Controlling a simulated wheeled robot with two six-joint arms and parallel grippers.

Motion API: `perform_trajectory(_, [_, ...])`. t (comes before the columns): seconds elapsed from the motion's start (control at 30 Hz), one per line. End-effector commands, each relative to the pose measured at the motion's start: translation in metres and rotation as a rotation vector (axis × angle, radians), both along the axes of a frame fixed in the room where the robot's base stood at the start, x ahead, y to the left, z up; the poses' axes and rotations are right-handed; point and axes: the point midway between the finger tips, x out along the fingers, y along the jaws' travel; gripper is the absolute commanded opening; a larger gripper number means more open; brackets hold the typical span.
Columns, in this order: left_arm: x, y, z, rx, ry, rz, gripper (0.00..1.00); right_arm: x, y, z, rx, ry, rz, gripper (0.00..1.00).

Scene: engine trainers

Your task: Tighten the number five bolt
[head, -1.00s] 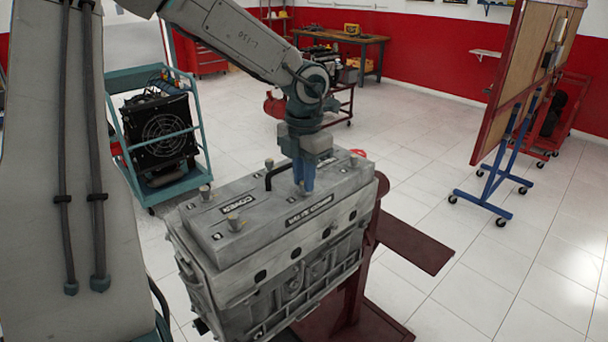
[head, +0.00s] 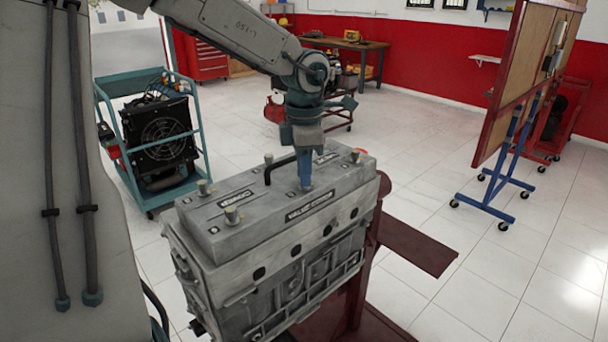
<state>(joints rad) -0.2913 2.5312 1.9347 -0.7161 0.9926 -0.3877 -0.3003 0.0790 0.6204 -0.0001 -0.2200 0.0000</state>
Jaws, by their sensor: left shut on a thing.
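The grey engine block (head: 275,275) sits on a stand, with a long valve cover (head: 270,205) on top. Bolts stand up from the cover: one at the left end (head: 203,187), one at the near left (head: 231,216), one behind the black handle (head: 268,158) and one at the far right end (head: 355,155). My left gripper (head: 304,180) points straight down at the cover's near edge, right of the handle. Its blue fingers are shut on a bolt (head: 306,188), mostly hidden by them. The bolt numbers are too small to read. My right gripper is out of view.
A dark red engine stand (head: 415,245) extends right of the block. A teal cart (head: 199,150) with a radiator fan stands at the left. A board on a blue wheeled frame (head: 496,205) stands at the right. The white floor between is clear.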

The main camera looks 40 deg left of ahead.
Motion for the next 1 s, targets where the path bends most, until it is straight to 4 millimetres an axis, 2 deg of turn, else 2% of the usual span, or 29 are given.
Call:
perform_trajectory(0.4, [0.0005, -0.0001, 0.0004, 0.000, -0.001, -0.394, 0.00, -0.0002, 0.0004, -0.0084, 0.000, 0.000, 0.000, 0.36])
perform_trajectory(1.0, [0.0003, -0.0002, 0.0012, 0.001, 0.001, -0.965, 0.00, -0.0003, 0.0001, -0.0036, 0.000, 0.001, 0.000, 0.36])
